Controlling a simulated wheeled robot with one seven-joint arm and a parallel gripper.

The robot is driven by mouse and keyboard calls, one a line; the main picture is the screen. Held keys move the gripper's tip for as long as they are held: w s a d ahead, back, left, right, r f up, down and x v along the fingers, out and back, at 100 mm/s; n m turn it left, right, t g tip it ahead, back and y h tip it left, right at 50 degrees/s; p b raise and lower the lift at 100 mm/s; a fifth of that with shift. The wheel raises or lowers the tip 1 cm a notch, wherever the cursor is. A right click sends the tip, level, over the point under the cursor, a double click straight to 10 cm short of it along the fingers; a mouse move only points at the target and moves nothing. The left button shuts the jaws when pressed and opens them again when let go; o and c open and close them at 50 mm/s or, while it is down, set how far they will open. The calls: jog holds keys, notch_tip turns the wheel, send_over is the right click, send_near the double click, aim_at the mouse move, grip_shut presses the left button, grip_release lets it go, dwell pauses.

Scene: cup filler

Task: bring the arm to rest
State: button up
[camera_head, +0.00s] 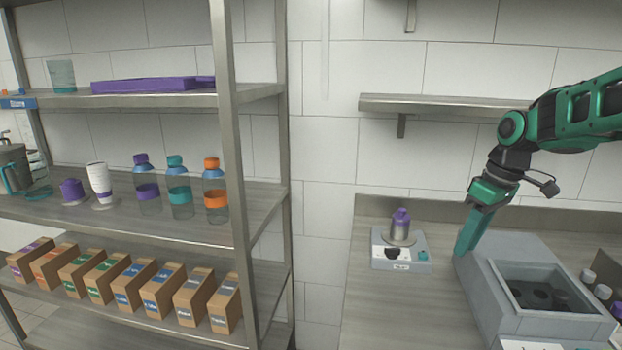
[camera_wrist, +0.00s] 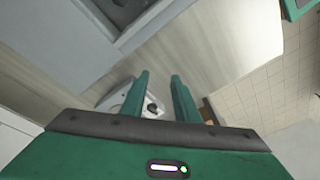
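My arm (camera_head: 580,115) reaches in from the right, green and black, bent down over the counter. My gripper (camera_head: 465,243) points downward beside the grey basin unit, to the right of the small dispenser. In the wrist view my gripper (camera_wrist: 160,75) shows two green fingers standing apart with nothing held between them.
A small grey device (camera_head: 400,262) on the counter (camera_head: 385,315) bears a purple-capped grey bottle (camera_head: 400,226); the device also shows in the wrist view (camera_wrist: 118,99). The basin unit (camera_head: 480,278) is close to my fingers. A wall shelf (camera_head: 440,103) is behind; a stocked rack (camera_head: 228,130) stands left.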

jog(key=s+d+f+m, duration=0.2)
jog(key=s+m, duration=0.2)
jog(key=s, duration=0.5)
jog(key=s+d+f+m+h, duration=0.1)
jog(key=s+m, duration=0.3)
jog(key=s, duration=0.6)
jog(key=s+d+f+m+g, duration=0.1)
jog(key=s+f+m, duration=0.3)
jog(key=s, duration=0.6)
jog(key=shift+d+m+h, duration=0.4)
jog(key=shift+d+m, duration=0.2)
jog(key=shift+d, duration=0.3)
jog(key=shift+s, duration=0.2)
